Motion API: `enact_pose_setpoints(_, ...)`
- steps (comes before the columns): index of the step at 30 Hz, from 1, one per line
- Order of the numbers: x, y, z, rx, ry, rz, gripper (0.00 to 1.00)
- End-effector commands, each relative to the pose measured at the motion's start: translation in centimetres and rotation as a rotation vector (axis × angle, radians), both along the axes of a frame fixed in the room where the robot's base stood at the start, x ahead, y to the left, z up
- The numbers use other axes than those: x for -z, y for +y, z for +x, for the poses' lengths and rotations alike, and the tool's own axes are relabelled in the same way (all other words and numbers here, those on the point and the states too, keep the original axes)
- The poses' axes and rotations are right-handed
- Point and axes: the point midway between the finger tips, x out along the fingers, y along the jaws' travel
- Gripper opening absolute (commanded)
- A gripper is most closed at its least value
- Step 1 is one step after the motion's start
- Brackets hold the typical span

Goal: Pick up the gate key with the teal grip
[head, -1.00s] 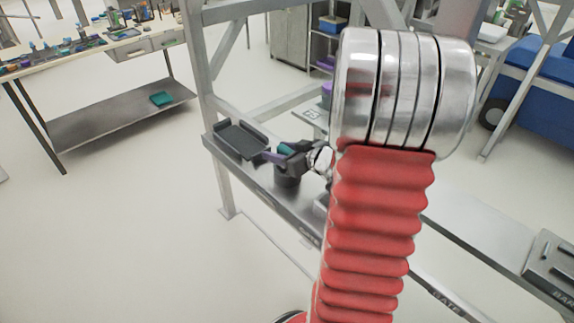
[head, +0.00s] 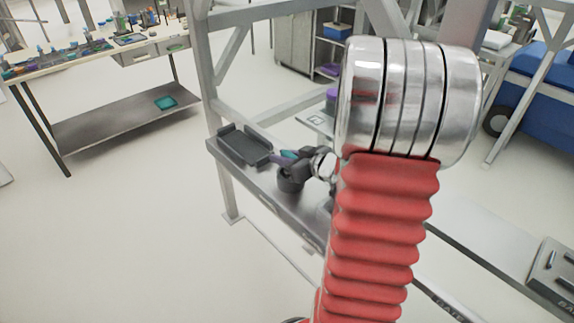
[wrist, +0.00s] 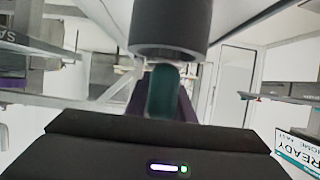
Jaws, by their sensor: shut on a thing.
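Purple parts show beside the teal. In the wrist view the teal grip (wrist: 163,93) stands upright in the middle, with purple behind it, between a dark cylinder above and a dark block below. My gripper is shut on the teal grip. The rest of the key is hidden, and I cannot tell whether it touches anything below.
A dark empty tray (head: 244,146) lies on the metal frame's shelf, left of my gripper. Metal uprights (head: 200,75) stand behind it. A workbench (head: 95,48) with several items is at the far left. A "READY" sign (wrist: 297,152) shows at lower right in the wrist view.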

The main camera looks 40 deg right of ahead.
Motion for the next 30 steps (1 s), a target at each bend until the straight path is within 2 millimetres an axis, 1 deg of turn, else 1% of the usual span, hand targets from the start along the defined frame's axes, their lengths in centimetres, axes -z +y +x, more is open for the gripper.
enact_pose_setpoints(4,-0.5,0.0,0.0,0.001,-0.002,-0.001,0.00)
enact_pose_setpoints(8,-1.5,0.0,0.0,-0.001,-0.003,-0.003,0.00)
enact_pose_setpoints(11,-2.8,0.0,0.0,-0.001,-0.004,-0.004,0.00)
enact_pose_setpoints(18,-6.6,0.0,0.0,-0.001,-0.004,-0.004,0.00)
enact_pose_setpoints(22,-8.5,-0.1,0.0,-0.001,-0.003,-0.005,0.00)
enact_pose_setpoints(27,-9.8,-0.1,0.0,0.000,-0.002,-0.002,0.00)
enact_pose_setpoints(30,-10.1,-0.1,0.0,0.001,-0.001,-0.001,0.00)
